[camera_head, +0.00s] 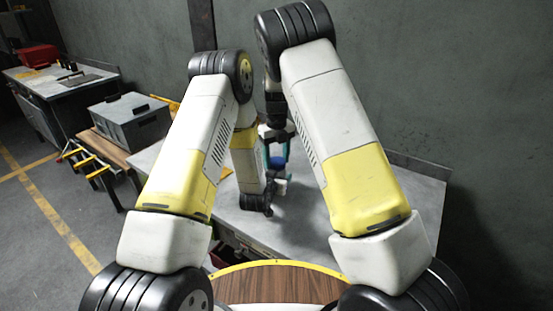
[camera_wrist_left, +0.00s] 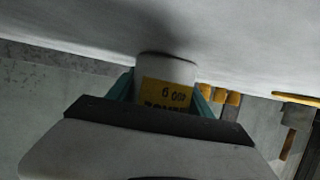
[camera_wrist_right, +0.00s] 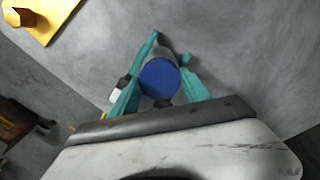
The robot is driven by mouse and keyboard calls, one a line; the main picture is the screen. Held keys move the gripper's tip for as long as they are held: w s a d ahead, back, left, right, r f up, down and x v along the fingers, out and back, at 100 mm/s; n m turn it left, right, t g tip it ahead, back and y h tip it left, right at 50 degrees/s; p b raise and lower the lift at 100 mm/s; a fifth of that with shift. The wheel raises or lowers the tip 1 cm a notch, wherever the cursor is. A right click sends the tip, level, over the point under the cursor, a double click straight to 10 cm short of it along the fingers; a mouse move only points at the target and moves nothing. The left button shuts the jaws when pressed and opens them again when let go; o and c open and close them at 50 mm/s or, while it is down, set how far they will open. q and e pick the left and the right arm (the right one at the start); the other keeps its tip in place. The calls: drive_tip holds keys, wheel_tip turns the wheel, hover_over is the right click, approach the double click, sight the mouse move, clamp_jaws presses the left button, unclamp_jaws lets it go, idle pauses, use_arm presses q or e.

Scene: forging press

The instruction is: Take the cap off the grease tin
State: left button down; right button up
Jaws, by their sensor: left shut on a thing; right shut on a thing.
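The grease tin is a pale cylinder with a yellow, black-lettered label. In the left wrist view the tin (camera_wrist_left: 167,68) sits between the teal fingers of my left gripper (camera_wrist_left: 167,92), which is shut on it. In the right wrist view the round blue cap (camera_wrist_right: 160,78) is between the teal fingertips of my right gripper (camera_wrist_right: 172,72), which is shut on it. In the head view my right gripper (camera_head: 277,158) points down, with the blue cap (camera_head: 278,163) between its fingers. My left gripper is mostly hidden there. Whether cap and tin touch is unclear.
The grey worktop (camera_head: 320,215) is clear at the right. A yellow item (camera_wrist_right: 42,15) lies on it in the right wrist view. A grey box (camera_head: 130,120) stands on a wooden bench at the left. A red box (camera_head: 38,55) is on the far bench.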

drive_tip(key=o, duration=1.5)
drive_tip(key=shift+o, duration=0.2)
